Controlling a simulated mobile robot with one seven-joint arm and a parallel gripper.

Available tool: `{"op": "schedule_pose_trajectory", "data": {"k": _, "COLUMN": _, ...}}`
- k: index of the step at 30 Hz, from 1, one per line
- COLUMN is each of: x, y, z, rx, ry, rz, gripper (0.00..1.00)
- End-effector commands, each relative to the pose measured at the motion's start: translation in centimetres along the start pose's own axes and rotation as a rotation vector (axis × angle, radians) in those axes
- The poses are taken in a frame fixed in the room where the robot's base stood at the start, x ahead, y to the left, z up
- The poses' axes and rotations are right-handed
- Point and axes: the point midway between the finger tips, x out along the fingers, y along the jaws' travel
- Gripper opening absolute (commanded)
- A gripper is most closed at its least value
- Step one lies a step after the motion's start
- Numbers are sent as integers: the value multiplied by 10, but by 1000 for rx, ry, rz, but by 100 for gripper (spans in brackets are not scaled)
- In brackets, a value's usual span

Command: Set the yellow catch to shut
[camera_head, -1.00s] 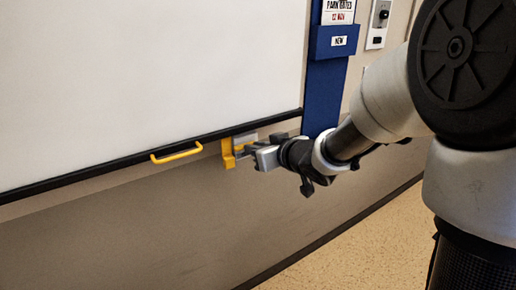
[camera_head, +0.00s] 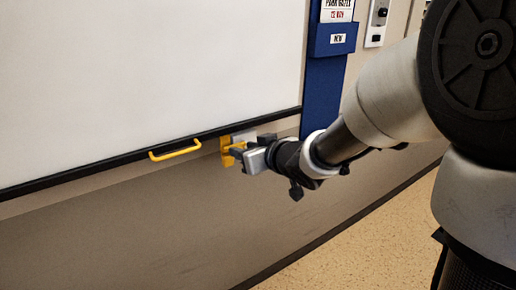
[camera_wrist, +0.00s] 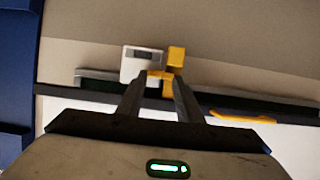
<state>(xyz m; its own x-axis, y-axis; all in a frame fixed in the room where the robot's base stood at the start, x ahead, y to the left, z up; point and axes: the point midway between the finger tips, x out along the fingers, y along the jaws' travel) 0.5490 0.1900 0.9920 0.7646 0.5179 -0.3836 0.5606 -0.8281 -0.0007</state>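The yellow catch (camera_head: 226,146) sits at the lower right corner of the whiteboard, beside a pale grey plate (camera_head: 246,136). In the wrist view its upright yellow block (camera_wrist: 176,56) and a smaller yellow part (camera_wrist: 160,78) show. My gripper (camera_head: 238,152) is at the catch, reaching in from the right in the head view. In the wrist view my gripper's two fingers (camera_wrist: 161,86) stand apart, with the smaller yellow part between their tips. Whether they press on it is unclear. Part of the catch is hidden by the fingers.
A yellow bar handle (camera_head: 175,150) is on the whiteboard's black lower edge (camera_head: 100,167), left of the catch. A blue panel with a holder (camera_head: 333,40) is at the right of the whiteboard (camera_head: 140,70). The speckled floor (camera_head: 370,230) is clear.

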Motion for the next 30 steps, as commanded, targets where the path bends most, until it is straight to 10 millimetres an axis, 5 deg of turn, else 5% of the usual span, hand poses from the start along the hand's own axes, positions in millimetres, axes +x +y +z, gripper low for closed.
{"op": "schedule_pose_trajectory", "data": {"k": 15, "x": -117, "y": 0, "z": -6, "rx": 0, "ry": 2, "rz": 3, "gripper": 33}}
{"op": "schedule_pose_trajectory", "data": {"k": 30, "x": -166, "y": -1, "z": 0, "rx": -3, "ry": 2, "rz": -2, "gripper": 33}}
